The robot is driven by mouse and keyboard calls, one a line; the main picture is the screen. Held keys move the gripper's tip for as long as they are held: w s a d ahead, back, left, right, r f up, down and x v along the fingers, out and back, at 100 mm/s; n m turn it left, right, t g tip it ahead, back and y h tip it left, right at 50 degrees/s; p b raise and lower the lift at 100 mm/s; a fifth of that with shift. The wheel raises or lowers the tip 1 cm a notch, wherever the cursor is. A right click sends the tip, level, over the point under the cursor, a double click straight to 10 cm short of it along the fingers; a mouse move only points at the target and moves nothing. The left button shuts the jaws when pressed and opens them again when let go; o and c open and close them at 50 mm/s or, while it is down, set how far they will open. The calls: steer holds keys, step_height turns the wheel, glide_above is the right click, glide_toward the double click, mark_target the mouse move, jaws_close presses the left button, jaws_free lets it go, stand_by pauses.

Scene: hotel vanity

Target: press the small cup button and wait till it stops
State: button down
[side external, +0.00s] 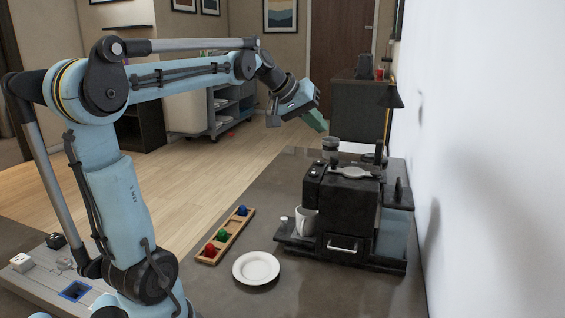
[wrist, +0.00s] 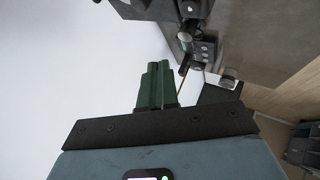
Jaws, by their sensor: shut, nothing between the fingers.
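The black coffee machine (side external: 345,207) stands on the dark counter near the white wall. A white cup (side external: 306,221) is at its left side, on the machine's base. In the wrist view, a dark panel with small round parts (wrist: 205,48) shows at upper right, but I cannot tell which is the button. My gripper (side external: 318,124) is raised above the counter's far end, higher than the machine in the picture and clear of it. Its green fingers (wrist: 157,84) are shut and empty.
A white plate (side external: 256,267) and a wooden tray (side external: 226,236) with red, green and blue knobs lie left of the machine. A dark jar (side external: 330,147) stands behind it. A black lamp (side external: 390,97) is near the wall. Bare counter shows left of the machine.

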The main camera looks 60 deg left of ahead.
mark_target(315, 162)
steer(key=shift+f, duration=2.85)
steer(key=shift+f, duration=0.4)
steer(key=shift+f, duration=0.35)
stand_by(0.3)
steer(key=shift+r, duration=0.8)
steer(key=shift+r, duration=2.5)
